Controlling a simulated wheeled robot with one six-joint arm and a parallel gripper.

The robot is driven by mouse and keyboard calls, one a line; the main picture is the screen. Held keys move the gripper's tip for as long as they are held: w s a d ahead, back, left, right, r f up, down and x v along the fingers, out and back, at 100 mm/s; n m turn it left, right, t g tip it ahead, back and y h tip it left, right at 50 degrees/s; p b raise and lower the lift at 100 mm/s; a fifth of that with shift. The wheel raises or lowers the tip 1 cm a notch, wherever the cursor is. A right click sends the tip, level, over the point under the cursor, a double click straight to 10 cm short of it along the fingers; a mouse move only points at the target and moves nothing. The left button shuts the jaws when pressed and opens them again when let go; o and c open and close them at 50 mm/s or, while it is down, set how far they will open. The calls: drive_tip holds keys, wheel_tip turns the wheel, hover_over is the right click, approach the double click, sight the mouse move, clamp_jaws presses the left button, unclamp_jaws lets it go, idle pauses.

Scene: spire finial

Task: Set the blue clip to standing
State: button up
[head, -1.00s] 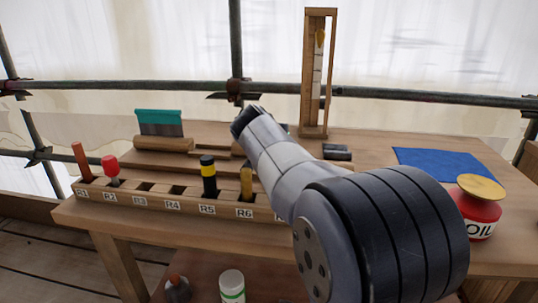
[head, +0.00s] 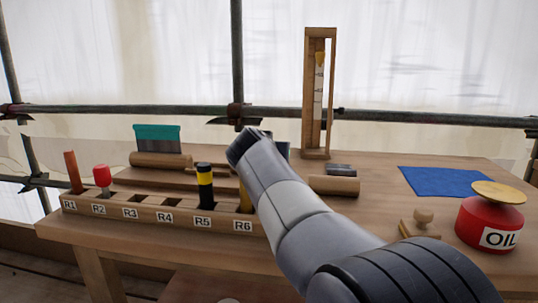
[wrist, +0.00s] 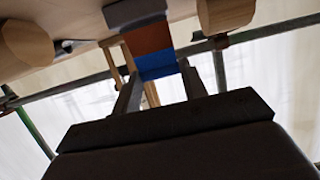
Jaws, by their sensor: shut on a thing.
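In the wrist view, a blue piece (wrist: 156,66), which looks like the blue clip, sits between the two fingertips of my gripper (wrist: 158,78). The gripper is shut on it. An orange-brown band (wrist: 149,38) and a grey-blue part (wrist: 134,13) line up beyond the blue piece. I cannot tell whether these belong to the clip or lie behind it. In the head view my arm hides the gripper and most of what it holds. A small dark blue patch (head: 282,151) shows just right of the arm's end, and I cannot tell what it is.
A rack (head: 150,213) labelled R1 to R6 holds several upright handles. A teal scraper (head: 157,136) stands in a wooden block. A tall wooden frame (head: 308,100) stands behind.

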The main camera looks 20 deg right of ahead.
drive_tip(key=o, duration=1)
wheel_tip(320, 180, up, 10)
drive_tip(key=p, duration=0.5)
